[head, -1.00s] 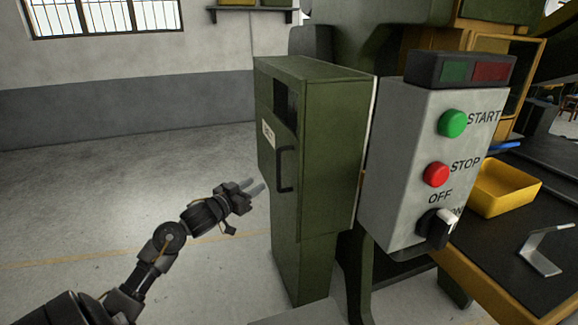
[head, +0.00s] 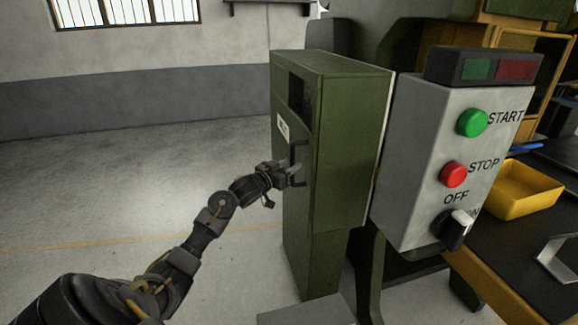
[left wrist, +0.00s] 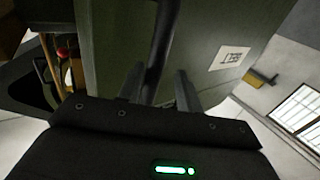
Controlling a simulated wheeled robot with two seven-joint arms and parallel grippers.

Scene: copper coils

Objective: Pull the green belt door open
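The green belt door (head: 303,205) is the upper front of a tall green cabinet, with a dark window, a white label and a black bar handle (head: 297,143). It looks closed, with no gap visible. My left gripper (head: 296,172) is at the lower part of the handle in the head view. In the left wrist view the handle (left wrist: 162,40) runs between the two fingers of my left gripper (left wrist: 160,88). The fingers stand apart on either side of it; firm contact is not visible. The label (left wrist: 230,58) shows to the right. My right gripper is out of view.
A grey control box (head: 425,160) with START and STOP buttons and a switch stands right of the cabinet. A yellow bin (head: 525,190) sits on the dark bench behind it. The floor (head: 150,180) left of the cabinet is clear.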

